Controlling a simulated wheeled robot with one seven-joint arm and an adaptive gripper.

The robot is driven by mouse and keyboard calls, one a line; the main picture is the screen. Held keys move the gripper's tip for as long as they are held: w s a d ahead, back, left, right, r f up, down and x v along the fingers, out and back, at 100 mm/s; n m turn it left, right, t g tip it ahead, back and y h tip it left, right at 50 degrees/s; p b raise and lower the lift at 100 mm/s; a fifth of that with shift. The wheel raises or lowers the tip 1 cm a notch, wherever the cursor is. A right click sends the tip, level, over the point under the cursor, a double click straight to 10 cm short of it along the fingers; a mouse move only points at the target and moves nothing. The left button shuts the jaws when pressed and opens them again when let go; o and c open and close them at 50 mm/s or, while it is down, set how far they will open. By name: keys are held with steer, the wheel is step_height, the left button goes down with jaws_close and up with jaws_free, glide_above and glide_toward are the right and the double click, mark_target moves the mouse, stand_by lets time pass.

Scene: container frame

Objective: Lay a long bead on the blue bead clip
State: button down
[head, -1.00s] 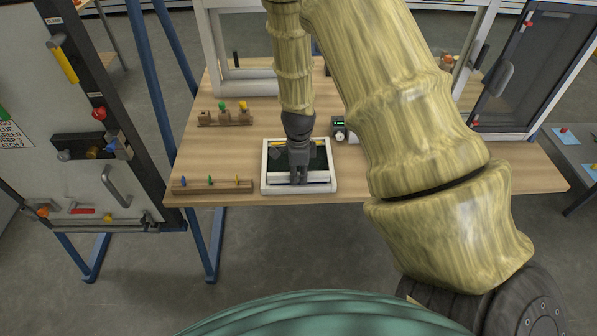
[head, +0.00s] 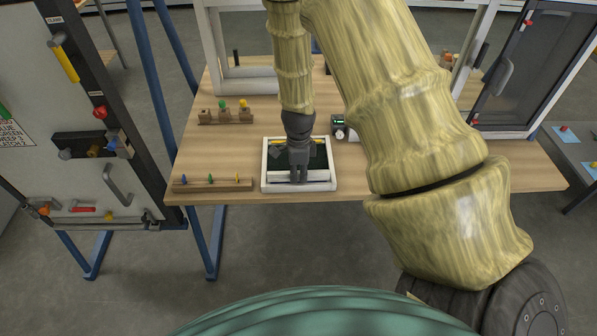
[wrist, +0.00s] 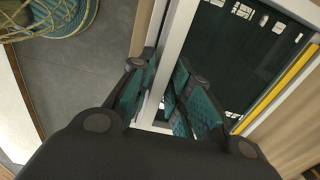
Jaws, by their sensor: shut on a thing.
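A white rectangular frame (head: 265,170) with a dark green pane lies flat near the table's front edge. My gripper (head: 298,179) points down over the frame's front part and is shut on a long white bead (head: 318,176). The bead runs left to right, close to the front side of the frame. In the wrist view the toothed teal finger pads of my gripper (wrist: 160,95) stand on either side of a pale strip. I cannot tell there where bead and frame side part. A yellow strip (wrist: 285,85) lies along another side. I cannot make out the blue bead clip.
A wooden strip (head: 225,185) with blue, green and yellow pegs lies left of the frame. A block rack (head: 225,118) stands behind it, and a small dark device (head: 338,126) is behind right. A panel with handles (head: 100,120) stands at the left. The table right of the frame is partly hidden by my arm.

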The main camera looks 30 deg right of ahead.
mark_target(298, 172)
steer(key=shift+f, duration=0.5)
stand_by(0.6)
steer(key=c, duration=1.3)
jaws_free()
steer(key=shift+o, duration=0.2)
steer(key=shift+r, duration=0.1)
step_height(298, 172, up, 12)
